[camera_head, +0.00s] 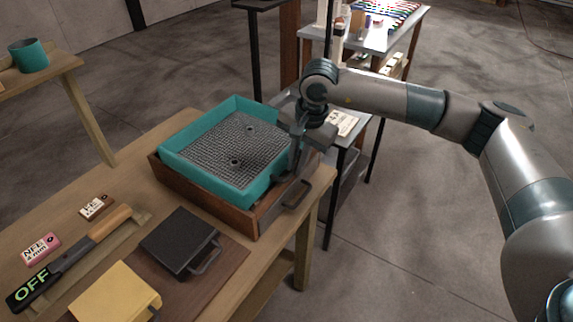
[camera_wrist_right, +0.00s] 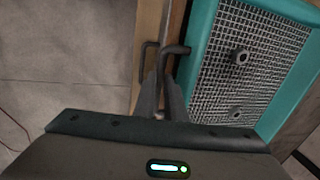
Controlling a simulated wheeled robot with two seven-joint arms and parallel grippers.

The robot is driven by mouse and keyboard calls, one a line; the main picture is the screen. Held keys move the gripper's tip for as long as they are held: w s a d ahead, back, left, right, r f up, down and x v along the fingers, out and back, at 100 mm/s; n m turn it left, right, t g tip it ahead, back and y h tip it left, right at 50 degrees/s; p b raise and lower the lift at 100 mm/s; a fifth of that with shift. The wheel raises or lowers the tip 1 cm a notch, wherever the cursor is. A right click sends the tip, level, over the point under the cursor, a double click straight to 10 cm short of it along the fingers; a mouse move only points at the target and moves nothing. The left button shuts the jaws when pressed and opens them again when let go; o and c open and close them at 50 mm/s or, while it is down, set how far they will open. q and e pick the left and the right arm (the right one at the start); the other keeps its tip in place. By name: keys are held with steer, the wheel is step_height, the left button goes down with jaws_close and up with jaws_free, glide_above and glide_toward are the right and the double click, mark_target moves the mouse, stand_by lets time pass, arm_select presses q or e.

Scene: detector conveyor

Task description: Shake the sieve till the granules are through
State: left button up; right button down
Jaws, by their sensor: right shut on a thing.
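The sieve, a teal square frame (camera_head: 259,189) with a grey wire mesh (camera_head: 228,148), sits in a wooden box (camera_head: 224,210) at the table's far end. It also shows in the wrist view (camera_wrist_right: 198,50). Two dark nut-like rings (camera_head: 236,161) (camera_head: 250,128) lie on the mesh. I see no granules on it; the space below is hidden. My right gripper (camera_head: 298,136) is at the sieve's right side. In the wrist view its fingers (camera_wrist_right: 166,90) are closed on the sieve's dark bent handle (camera_wrist_right: 176,49). My left gripper is out of view.
The box has its own dark handle (camera_head: 296,194) close by. On the table (camera_head: 120,160) lie a dark lidded block (camera_head: 178,240), a yellow block (camera_head: 115,294), a wooden-handled tool marked OFF (camera_head: 70,258) and two small labels. A side table stands behind.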

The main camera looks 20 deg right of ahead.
steer(key=shift+s+d, duration=0.15)
steer(key=shift+s, duration=0.05)
steer(key=c, duration=1.8)
jaws_free()
steer(key=shift+r, duration=0.2)
